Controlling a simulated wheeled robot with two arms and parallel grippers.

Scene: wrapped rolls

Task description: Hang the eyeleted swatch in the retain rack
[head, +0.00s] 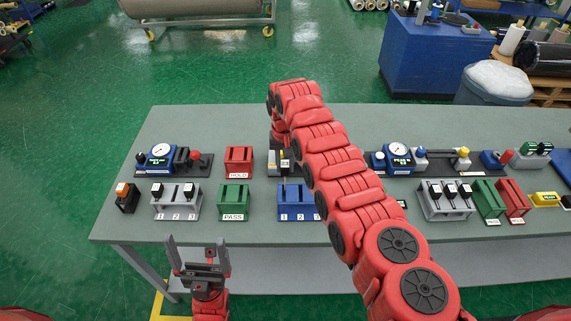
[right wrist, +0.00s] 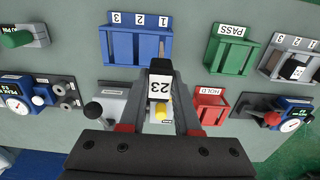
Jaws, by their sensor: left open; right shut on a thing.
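My right gripper (right wrist: 160,112) is shut on a black-topped piece with a white face marked 23 (right wrist: 160,84). The piece also shows in the head view (head: 284,163), beside a grey station and behind the blue rack. The blue rack (right wrist: 138,47) has slots labelled 1, 2, 3. It also shows in the head view (head: 296,204), partly covered by my right arm. In the wrist view the piece overlaps the rack's near side; I cannot tell its height or any contact. No eyelet can be made out. My left gripper (head: 196,248) is open and empty at the table's front edge.
A green PASS rack (head: 234,199) and red HOLD rack (head: 239,161) stand left of the blue rack. A grey numbered rack (head: 177,209) holds black-topped pieces. A blue gauge (head: 160,157) stands behind it. More racks and gauges stand to the right of my arm.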

